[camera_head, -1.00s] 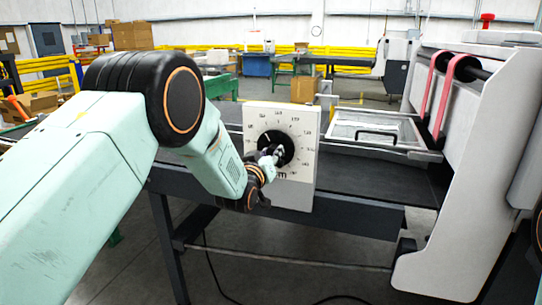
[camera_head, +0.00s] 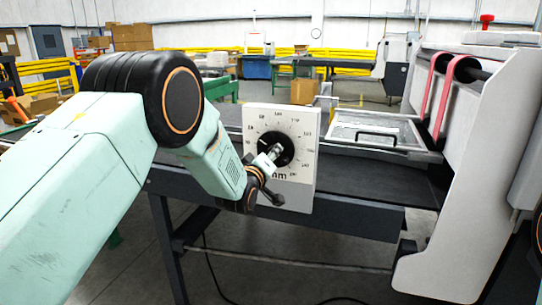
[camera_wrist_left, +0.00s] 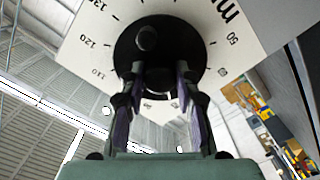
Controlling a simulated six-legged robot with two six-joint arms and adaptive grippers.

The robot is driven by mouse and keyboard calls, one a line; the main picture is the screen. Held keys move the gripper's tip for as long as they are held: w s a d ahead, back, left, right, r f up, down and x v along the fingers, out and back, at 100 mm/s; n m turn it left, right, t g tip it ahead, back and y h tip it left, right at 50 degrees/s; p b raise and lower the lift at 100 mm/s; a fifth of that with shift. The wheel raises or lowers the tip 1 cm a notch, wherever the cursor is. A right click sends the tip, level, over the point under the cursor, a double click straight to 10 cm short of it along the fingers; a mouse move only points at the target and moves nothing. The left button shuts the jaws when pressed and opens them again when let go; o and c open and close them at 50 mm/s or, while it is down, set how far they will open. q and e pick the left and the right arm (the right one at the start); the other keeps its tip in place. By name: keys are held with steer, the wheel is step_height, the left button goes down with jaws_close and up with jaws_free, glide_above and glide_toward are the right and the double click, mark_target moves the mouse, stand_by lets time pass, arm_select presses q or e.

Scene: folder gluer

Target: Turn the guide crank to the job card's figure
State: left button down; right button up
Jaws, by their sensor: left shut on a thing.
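The guide crank's round black dial disc (camera_head: 287,142) sits on a pale scale plate (camera_head: 307,180) with printed numbers around it and "mm" below. My left gripper (camera_head: 272,157) reaches the disc from the lower left. In the left wrist view, the black disc (camera_wrist_left: 190,42) fills the upper middle, with a small round black knob (camera_wrist_left: 147,38) on it. The left fingers (camera_wrist_left: 160,76) are shut on the crank at the disc's near side; the gripped part is mostly hidden. The exact setting cannot be read. My right gripper and the job card are not in view.
A dark table (camera_head: 360,222) runs behind and below the plate. A tall grey machine side panel (camera_head: 452,190) with red belts (camera_head: 441,85) stands at the right.

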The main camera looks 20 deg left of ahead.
arm_select(q)
steer(key=shift+a+r, duration=0.1)
steer(key=shift+r, duration=0.15)
steer(key=c, duration=1)
jaws_free()
steer(key=shift+f, duration=0.15)
steer(key=shift+s, duration=0.1)
steer(key=s, duration=1.1)
steer(key=shift+s+a, duration=0.15)
steer(key=shift+s, duration=0.25)
